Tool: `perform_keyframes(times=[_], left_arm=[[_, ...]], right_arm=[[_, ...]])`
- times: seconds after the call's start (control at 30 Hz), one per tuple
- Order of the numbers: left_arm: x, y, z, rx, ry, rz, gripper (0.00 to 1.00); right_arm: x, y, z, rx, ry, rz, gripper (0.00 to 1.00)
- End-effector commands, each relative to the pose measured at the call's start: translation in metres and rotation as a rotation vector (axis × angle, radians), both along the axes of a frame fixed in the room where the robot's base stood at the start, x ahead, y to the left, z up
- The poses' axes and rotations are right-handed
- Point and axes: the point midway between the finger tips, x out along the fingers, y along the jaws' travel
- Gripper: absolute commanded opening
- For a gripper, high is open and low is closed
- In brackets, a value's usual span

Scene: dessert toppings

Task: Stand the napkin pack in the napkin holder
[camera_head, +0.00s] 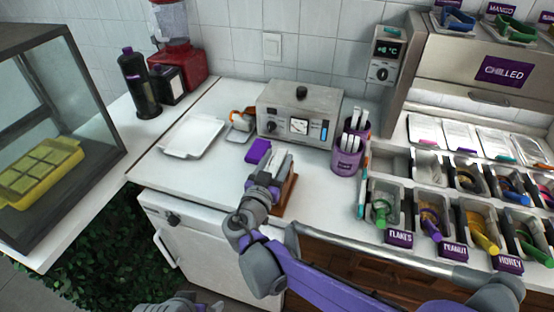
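A small purple block (258,150), which looks like the napkin pack, is on the white counter in front of the grey metal appliance. My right gripper (277,165) reaches over the counter just right of the purple block. Pale upright shapes show at its tip; I cannot tell whether they are fingers or something between them. A brown wooden piece (289,196), possibly the napkin holder, is beside and partly behind my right gripper, so much of it is hidden. Of my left arm only a grey part shows at the bottom edge; its gripper is not clearly visible.
A white tray (192,134) lies to the left, with a grey metal appliance (300,113) behind. Purple cups (346,158) with utensils stand to the right, next to the topping bins (382,208). A dark bottle (138,84) stands at the back left. Counter space left of the gripper is clear.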

Motion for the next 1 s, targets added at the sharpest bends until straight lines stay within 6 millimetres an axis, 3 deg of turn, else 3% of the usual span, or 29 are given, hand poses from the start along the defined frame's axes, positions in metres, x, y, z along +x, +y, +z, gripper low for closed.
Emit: perform_keyframes(times=[0.07,0.47,0.8,1.0], left_arm=[[0.0,0.0,0.0,0.0,0.0,0.0,1.0],[0.0,0.0,0.0,0.0,0.0,0.0,1.0],[0.0,0.0,0.001,0.0,0.0,0.0,1.0],[0.0,0.0,0.001,0.0,0.0,0.0,1.0]], right_arm=[[0.0,0.0,0.0,0.0,0.0,0.0,0.72],[-0.008,0.003,0.0,0.001,0.0,0.002,0.72],[-0.07,0.025,0.0,0.002,0.0,0.004,0.72],[-0.096,0.033,0.0,0.0,0.0,0.002,0.72]])
